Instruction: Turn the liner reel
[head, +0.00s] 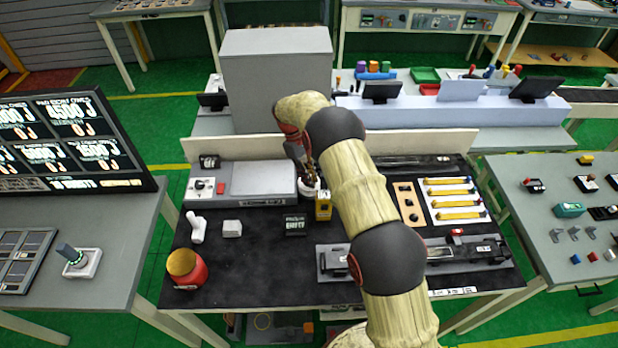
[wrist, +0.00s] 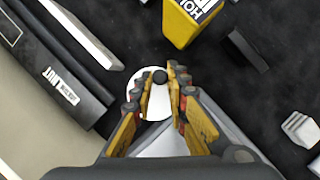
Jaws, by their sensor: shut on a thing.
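The liner reel appears to be the white round piece (head: 309,184) at the back middle of the black work mat, just right of a grey flat-topped unit. In the wrist view it shows as a white disc (wrist: 134,94) with a dark round knob (wrist: 160,76) at its top. My gripper (head: 307,171) reaches down over it from above. In the wrist view my gripper's two yellow-and-dark fingers (wrist: 161,88) stand on either side of the knob, closed on it. The fingers hide part of the disc.
A yellow box (head: 323,208) stands close in front of the reel and also shows in the wrist view (wrist: 188,20). A black block (head: 295,225) and a pale block (head: 232,229) lie nearer. A low back panel (head: 235,148) stands behind.

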